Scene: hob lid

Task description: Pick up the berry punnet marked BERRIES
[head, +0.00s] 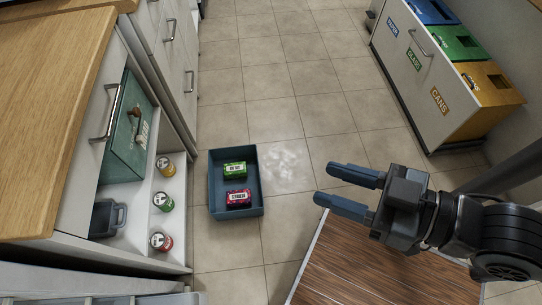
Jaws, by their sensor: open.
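A dark blue open crate (214,190) stands on the tiled floor, near the middle of the head view. In it lie two small packs, a green one (234,170) at the back and a pink-red one (239,197) in front. Each has a pale label, too small to read surely, so I cannot tell which is marked BERRIES. My gripper (326,184) is to the right of the crate, apart from it. Its two blue-grey fingers are spread, point left and hold nothing.
A cabinet with an open lower compartment (140,215) is at left, holding several cans and a green box (128,130). Sorting bins (425,75) stand at upper right. A brown wooden slatted surface (355,265) lies below my gripper. A pale patch (285,165) marks the floor beside the crate.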

